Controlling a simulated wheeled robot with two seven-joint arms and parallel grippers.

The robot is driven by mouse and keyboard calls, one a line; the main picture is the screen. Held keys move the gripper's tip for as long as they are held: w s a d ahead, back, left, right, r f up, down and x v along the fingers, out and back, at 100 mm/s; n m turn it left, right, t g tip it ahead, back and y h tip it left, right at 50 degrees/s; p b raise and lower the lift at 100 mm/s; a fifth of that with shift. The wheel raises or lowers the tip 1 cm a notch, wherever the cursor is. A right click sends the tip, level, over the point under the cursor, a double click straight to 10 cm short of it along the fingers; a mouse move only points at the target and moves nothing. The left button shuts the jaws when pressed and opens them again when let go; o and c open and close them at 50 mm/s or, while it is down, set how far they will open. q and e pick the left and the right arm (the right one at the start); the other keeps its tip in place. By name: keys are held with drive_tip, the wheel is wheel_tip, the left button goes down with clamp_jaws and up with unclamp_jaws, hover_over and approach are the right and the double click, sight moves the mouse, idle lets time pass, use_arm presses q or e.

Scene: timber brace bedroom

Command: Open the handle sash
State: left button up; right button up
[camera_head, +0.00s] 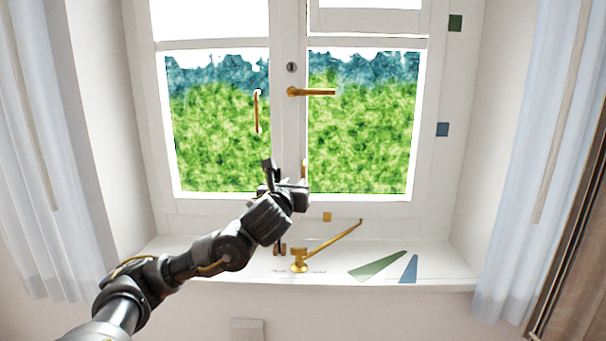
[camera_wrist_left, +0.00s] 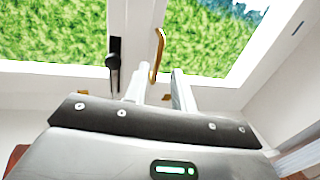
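The window has two closed-looking sashes. A brass lever handle (camera_head: 312,92) lies horizontal, its pivot on the middle stile, reaching over the right sash (camera_head: 362,197). A vertical brass bar (camera_head: 257,112) shows at the left sash's inner edge. My left gripper (camera_head: 286,172) is in front of the lower middle stile, well below the lever. In the left wrist view its two fingers (camera_wrist_left: 160,90) stand apart, and a brass hooked piece (camera_wrist_left: 157,55) shows beyond the gap. I cannot tell whether they touch it. My right gripper is out of view.
A brass stay (camera_head: 333,242) sits on the sill (camera_head: 220,263), slanting up right. A green wedge (camera_head: 378,266) and a blue wedge (camera_head: 409,269) lie to its right. Pale curtains hang at the left (camera_head: 40,150) and right (camera_head: 525,150).

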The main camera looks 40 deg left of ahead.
sight(303, 173)
use_arm(q)
drive_tip(key=p+x, duration=0.5)
drive_tip(key=x, duration=0.4)
drive_tip(key=shift+w+a, duration=0.15)
drive_tip(key=shift+w, duration=0.25)
drive_tip(key=shift+w+a+f, duration=0.1)
drive_tip(key=shift+w+a, duration=0.1)
drive_tip(key=shift+w, duration=0.3)
clamp_jaws()
